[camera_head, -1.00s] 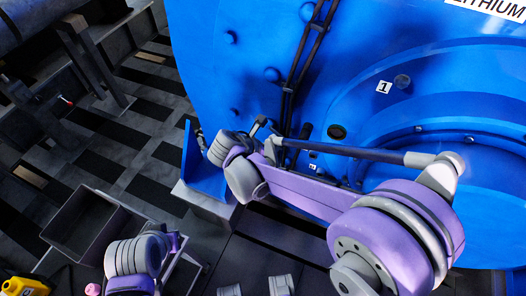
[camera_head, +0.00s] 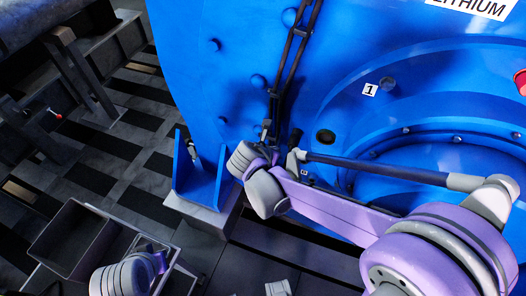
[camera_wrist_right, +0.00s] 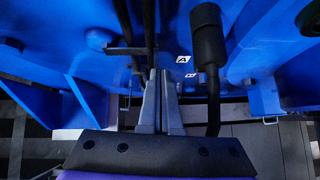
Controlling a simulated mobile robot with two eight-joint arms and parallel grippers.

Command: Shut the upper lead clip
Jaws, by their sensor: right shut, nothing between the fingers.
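Two dark leads (camera_head: 291,58) run down the blue motor casing in the head view. A dark clip (camera_head: 300,32) crosses them higher up and another (camera_head: 273,93) lower down; I cannot tell whether either is open. My right gripper (camera_head: 266,129) is at the leads, below the lower clip. In the right wrist view its fingers (camera_wrist_right: 160,78) are shut with nothing between them. The leads (camera_wrist_right: 149,28) rise just beyond the fingertips, and a dark bar (camera_wrist_right: 124,51) sticks out to the left of them. Contact cannot be told. My left gripper's fingers are not visible.
The blue casing (camera_head: 215,95) bears a label "1" (camera_head: 370,90) and bolts. A blue bracket (camera_head: 201,182) stands left of my right gripper. A grey open bin (camera_head: 70,243) is at lower left. A thick black connector (camera_wrist_right: 207,45) hangs right of the fingers.

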